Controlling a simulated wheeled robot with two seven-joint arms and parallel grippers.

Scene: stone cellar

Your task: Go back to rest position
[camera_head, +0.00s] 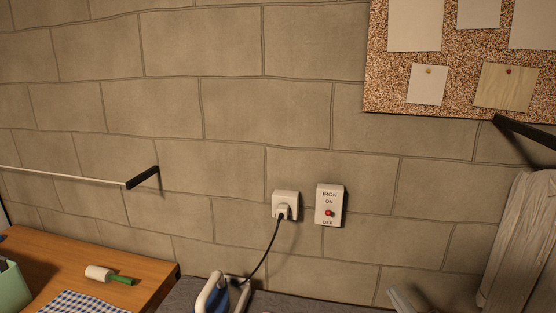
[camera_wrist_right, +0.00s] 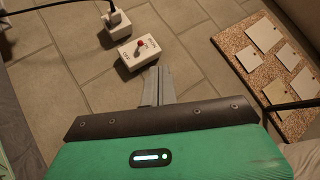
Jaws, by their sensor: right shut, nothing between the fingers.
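My right gripper (camera_head: 400,300) shows only as grey fingertips at the bottom edge of the head view, right of centre. In the right wrist view its fingers (camera_wrist_right: 157,86) are together with nothing between them, and they point toward the wall near the switch box. The white switch box (camera_head: 329,205), marked IRON, ON and OFF, has a small red lever and is on the stone wall. It also shows in the wrist view (camera_wrist_right: 133,53). The fingers look apart from it, though depth is hard to judge. My left gripper is out of view.
A plugged socket (camera_head: 286,204) has a black cable running down to a white-handled iron (camera_head: 212,294) on a grey surface. A wooden table (camera_head: 60,262) at left holds a lint roller (camera_head: 106,274) and checked cloth. A cork board (camera_head: 385,85) hangs upper right; pale fabric (camera_head: 522,245) hangs at right.

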